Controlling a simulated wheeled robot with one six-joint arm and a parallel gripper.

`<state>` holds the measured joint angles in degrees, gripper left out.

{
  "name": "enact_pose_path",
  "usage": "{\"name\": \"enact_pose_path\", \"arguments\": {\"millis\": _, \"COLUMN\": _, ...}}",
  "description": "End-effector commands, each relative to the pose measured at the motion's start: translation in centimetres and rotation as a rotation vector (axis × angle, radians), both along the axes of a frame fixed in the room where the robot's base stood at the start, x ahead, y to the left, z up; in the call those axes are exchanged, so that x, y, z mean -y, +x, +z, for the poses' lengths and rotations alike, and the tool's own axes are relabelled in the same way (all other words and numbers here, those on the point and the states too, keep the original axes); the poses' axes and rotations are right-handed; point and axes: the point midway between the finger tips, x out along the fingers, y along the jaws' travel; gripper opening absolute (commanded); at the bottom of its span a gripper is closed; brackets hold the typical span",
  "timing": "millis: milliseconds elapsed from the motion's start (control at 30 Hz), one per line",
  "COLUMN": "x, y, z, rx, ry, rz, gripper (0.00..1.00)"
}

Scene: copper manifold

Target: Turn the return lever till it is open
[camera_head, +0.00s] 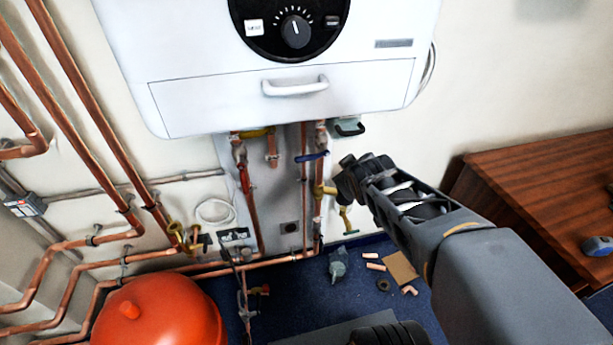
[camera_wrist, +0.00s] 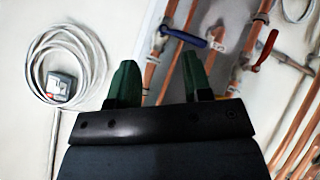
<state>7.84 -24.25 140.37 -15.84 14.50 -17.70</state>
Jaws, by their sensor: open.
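The blue lever (camera_head: 312,156), the likely return lever, sits on a copper pipe below the boiler. It lies crosswise to that pipe. No label on it can be read. In the wrist view the blue lever (camera_wrist: 187,38) shows beyond my fingers, tilted across its pipe. My gripper (camera_head: 346,178) is to the right of and a little below the blue lever in the head view. In the wrist view its two dark green fingers (camera_wrist: 160,84) stand apart with nothing between them, and the lever is not between them.
A red lever (camera_head: 244,178) lies along the pipe to the left. The white boiler (camera_head: 290,90) hangs above. An orange vessel (camera_head: 155,312) and wooden cabinet (camera_head: 540,185) flank the blue floor.

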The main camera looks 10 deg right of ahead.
Motion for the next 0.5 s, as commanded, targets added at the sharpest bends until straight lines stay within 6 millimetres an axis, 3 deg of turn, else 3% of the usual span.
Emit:
{"name": "enact_pose_path", "arguments": {"millis": 33, "x": 1.0, "y": 1.8, "z": -3.8, "rx": 0.08, "ry": -0.095, "rz": 0.064, "gripper": 0.45}}
{"name": "enact_pose_path", "arguments": {"millis": 233, "x": 2.2, "y": 6.8, "z": -7.1, "rx": 0.41, "ry": -0.479, "rz": 0.358, "gripper": 0.45}}
{"name": "enact_pose_path", "arguments": {"millis": 500, "x": 1.0, "y": 8.3, "z": -10.9, "rx": 0.747, "ry": -0.828, "rz": 0.654, "gripper": 0.45}}
